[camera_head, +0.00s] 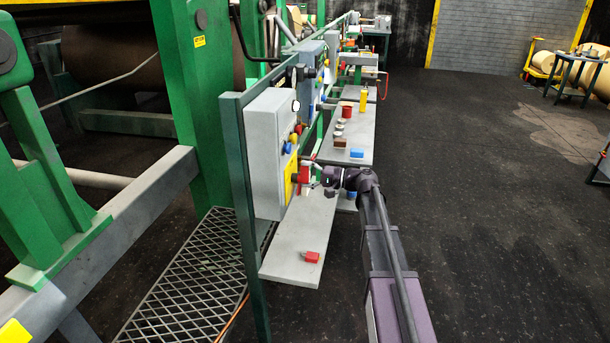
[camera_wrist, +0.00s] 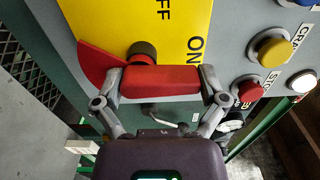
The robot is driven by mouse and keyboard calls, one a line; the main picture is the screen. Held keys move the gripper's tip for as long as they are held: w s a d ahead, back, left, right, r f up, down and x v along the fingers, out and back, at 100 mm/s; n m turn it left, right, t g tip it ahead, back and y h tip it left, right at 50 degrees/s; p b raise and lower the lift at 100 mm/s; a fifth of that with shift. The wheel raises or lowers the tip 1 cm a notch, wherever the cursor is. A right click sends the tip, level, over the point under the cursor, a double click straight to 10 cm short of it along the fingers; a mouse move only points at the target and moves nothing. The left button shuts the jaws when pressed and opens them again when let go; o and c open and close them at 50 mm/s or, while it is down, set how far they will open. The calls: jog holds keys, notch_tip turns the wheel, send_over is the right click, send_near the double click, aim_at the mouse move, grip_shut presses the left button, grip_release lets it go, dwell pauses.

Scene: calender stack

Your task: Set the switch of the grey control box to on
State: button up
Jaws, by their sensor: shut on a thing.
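The grey control box (camera_head: 268,150) hangs on a green post, and its grey front (camera_wrist: 235,25) fills much of the wrist view. A yellow plate (camera_wrist: 130,18) on it carries the words OFF and ON. The red switch handle (camera_wrist: 160,83) lies between my gripper's two fingertips, in front of a dark round hub (camera_wrist: 143,50) and near the word ON. A red flared part (camera_wrist: 97,62) shows left of the hub. My gripper (camera_head: 316,180) is at the box front, shut on the handle. The handle's exact pointing direction is hard to tell.
Beside the plate are a yellow button (camera_wrist: 271,48), a red stop button (camera_wrist: 248,90) and a white lamp (camera_wrist: 303,82). Below the box, a grey shelf (camera_head: 290,240) holds a red block-like item (camera_head: 311,257). Open dark floor (camera_head: 470,200) lies to the right.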

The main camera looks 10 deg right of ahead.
jog(key=o, duration=0.8)
jog(key=shift+d, duration=0.15)
jog(key=shift+v, duration=5.9)
